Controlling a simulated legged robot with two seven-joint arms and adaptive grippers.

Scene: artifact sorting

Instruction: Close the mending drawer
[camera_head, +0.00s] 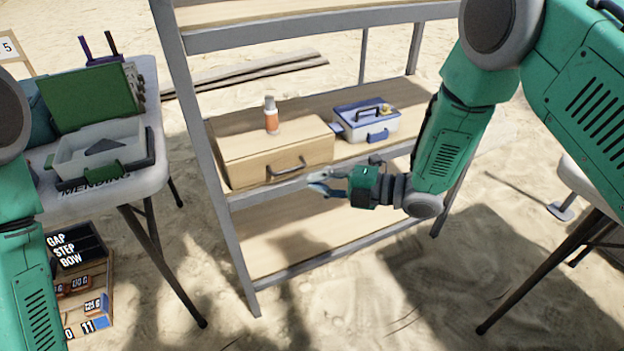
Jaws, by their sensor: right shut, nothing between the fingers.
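A wooden drawer box (245,153) with a dark handle stands on the middle shelf. Its front looks flush, and I see no gap. My right gripper (322,184) is shut and empty, in front of the shelf edge, to the lower right of the handle and apart from it. On the left table (150,165), whose front edge reads "MENDING", lies a pale grey tray or drawer (75,150) with a dark triangular piece inside and a green handle (103,174) in front. An upright green panel (88,100) stands behind it. My left arm shows at the left edge; its gripper is out of view.
An orange and white bottle (271,118) stands on the wooden box. A blue and white toolbox (367,120) sits to its right. The metal shelf frame (215,180) has uprights near my right arm.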

